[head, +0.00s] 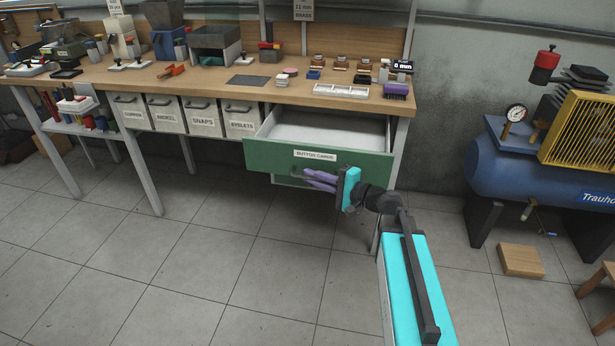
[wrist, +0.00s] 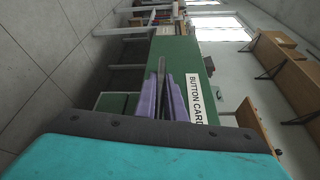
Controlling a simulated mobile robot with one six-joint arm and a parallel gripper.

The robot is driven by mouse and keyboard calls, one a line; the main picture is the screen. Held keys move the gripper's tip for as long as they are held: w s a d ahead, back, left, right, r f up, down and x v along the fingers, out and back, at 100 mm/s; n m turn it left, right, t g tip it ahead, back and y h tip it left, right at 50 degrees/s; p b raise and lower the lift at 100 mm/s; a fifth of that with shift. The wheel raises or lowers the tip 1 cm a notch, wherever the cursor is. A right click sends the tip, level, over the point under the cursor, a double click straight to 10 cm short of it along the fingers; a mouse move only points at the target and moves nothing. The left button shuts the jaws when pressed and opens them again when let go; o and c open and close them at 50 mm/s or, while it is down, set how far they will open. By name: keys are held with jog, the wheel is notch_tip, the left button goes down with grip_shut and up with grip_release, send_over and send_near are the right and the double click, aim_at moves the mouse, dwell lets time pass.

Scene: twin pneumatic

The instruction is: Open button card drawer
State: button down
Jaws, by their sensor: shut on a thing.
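The button card drawer (head: 258,152) has a green front with a white label reading BUTTON CARDS. It is pulled out from under the right end of the bench, and its pale inside shows empty in the head view. My gripper (head: 308,178), with purple fingers, is at the drawer front just below the label. It is shut on the drawer handle, which the fingers mostly hide. In the wrist view the fingers (wrist: 161,85) reach to the green front (wrist: 185,50), beside the sideways label (wrist: 195,98).
Another green drawer front (head: 285,181) shows below. Labelled grey bins (head: 203,118) hang to the left under the wooden bench top (head: 225,88). A blue compressor (head: 520,170) and a wooden block (head: 521,261) stand to the right. The tiled floor in front is clear.

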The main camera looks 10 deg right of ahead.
jog(key=shift+d, duration=0.35)
jog(key=c, duration=1.8)
grip_release()
jog(key=shift+s+r, duration=0.1)
jog(key=shift+c, duration=0.2)
jog(key=shift+a, duration=0.2)
jog(key=shift+s, duration=0.1)
jog(key=p+v, duration=0.6)
jog(key=v, duration=0.7)
jog(key=shift+d, duration=0.3)
jog(key=shift+s, duration=0.15)
